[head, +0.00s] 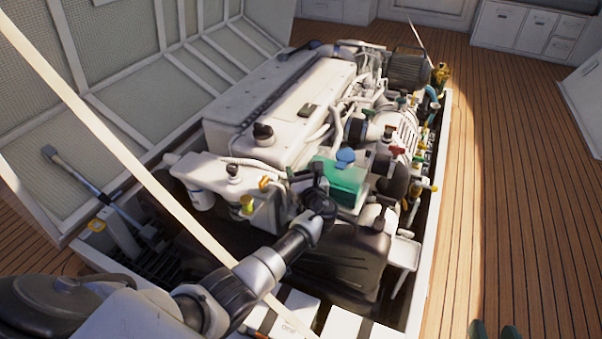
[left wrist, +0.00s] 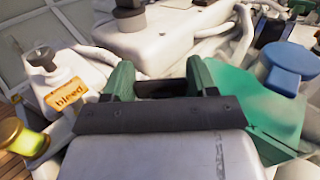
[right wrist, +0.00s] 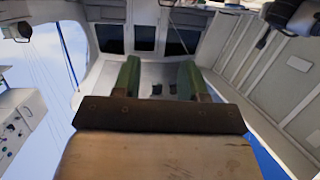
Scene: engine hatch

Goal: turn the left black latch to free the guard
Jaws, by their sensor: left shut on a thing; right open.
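The teal-green guard (head: 345,183) sits at the near end of the engine, with a blue cap (head: 345,155) on it. In the left wrist view the guard (left wrist: 270,115) is at the right, beside my left fingers. My left gripper (left wrist: 160,85) is shut on a dark piece between its green fingertips, which looks like the left black latch (left wrist: 160,88). My own wrist hides the fingertips and latch in the head view. The latch's angle cannot be told. My right gripper (right wrist: 157,80) is open and empty, away from the engine; its fingertips show at the head view's bottom edge (head: 495,331).
The white engine (head: 285,95) stands in a floor hatch, its raised lid (head: 130,95) at the left. A yellow-capped filler (left wrist: 25,140) and an orange "bleed" tag (left wrist: 66,96) are near my left gripper. The wooden deck (head: 520,190) at the right is clear.

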